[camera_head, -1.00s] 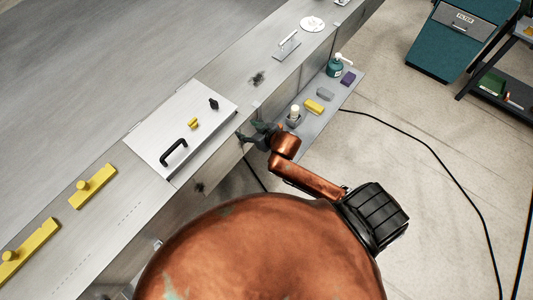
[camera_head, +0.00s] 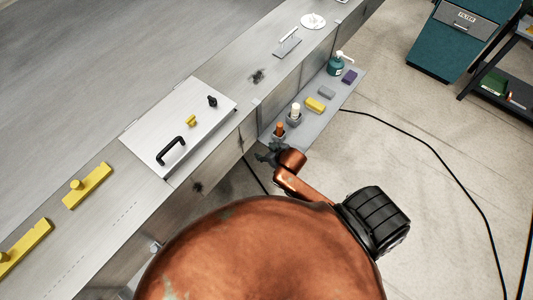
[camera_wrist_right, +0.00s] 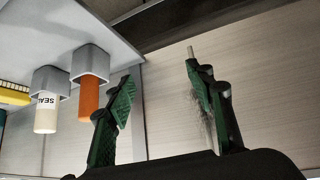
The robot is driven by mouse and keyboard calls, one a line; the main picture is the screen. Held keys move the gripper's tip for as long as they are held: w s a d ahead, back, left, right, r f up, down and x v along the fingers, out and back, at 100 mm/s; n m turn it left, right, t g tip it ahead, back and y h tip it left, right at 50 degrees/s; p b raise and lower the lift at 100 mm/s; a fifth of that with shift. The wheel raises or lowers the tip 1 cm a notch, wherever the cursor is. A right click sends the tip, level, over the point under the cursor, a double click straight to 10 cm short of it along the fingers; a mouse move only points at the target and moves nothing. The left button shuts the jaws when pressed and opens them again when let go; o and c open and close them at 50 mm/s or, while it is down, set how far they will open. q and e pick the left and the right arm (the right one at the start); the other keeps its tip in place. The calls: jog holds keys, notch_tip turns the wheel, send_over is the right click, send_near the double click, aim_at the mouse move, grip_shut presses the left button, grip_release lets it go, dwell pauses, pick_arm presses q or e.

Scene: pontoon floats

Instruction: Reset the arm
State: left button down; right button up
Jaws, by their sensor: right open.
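My right gripper (camera_head: 264,155) is at the near end of the grey side shelf (camera_head: 309,121). In the right wrist view its two green fingers (camera_wrist_right: 160,80) are spread apart with nothing between them. An orange cylinder (camera_head: 280,129) stands in a grey cup on the shelf, close to the gripper but apart from it. The orange cylinder (camera_wrist_right: 89,98) also shows in the right wrist view, left of the fingers. Beside it is a white tube (camera_wrist_right: 47,114) with partly readable lettering, in another grey cup. My left gripper is not in view.
The shelf also holds a yellow block (camera_head: 315,104), a grey block (camera_head: 327,91), a teal pump bottle (camera_head: 336,66) and a purple block (camera_head: 350,76). A metal deck with a black-handled hatch plate (camera_head: 205,117) lies left. A black cable (camera_head: 430,155) crosses the floor.

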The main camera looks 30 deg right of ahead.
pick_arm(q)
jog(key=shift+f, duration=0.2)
pick_arm(e)
jog(key=shift+s+d+f, duration=0.1)
jog(key=shift+f, duration=0.6)
jog(key=s+d+f+g+b, duration=0.15)
jog(key=s+f, duration=0.35)
jog(key=f, duration=0.7)
jog(key=s+d+f+g+b, duration=0.1)
jog(key=s+d+f+b, duration=0.15)
jog(key=s+f, duration=0.65)
jog(key=s+d+f+g+b, duration=0.1)
jog(key=s+f+b, duration=0.15)
jog(key=f, duration=1.15)
pick_arm(q)
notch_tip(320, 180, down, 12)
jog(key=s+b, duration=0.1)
jog(key=b, duration=0.4)
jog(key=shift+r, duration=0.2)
pick_arm(e)
jog(key=s+a+f+g, duration=0.1)
jog(key=s+f+g, duration=0.1)
jog(key=s+f, duration=0.7)
jog(key=s+a+f+g, duration=0.1)
jog(key=s+f, duration=0.9)
jog(key=s, duration=0.8)
jog(key=shift+s+a+g, duration=0.25)
jog(key=shift+s+g, duration=0.05)
jog(key=shift+g, duration=0.05)
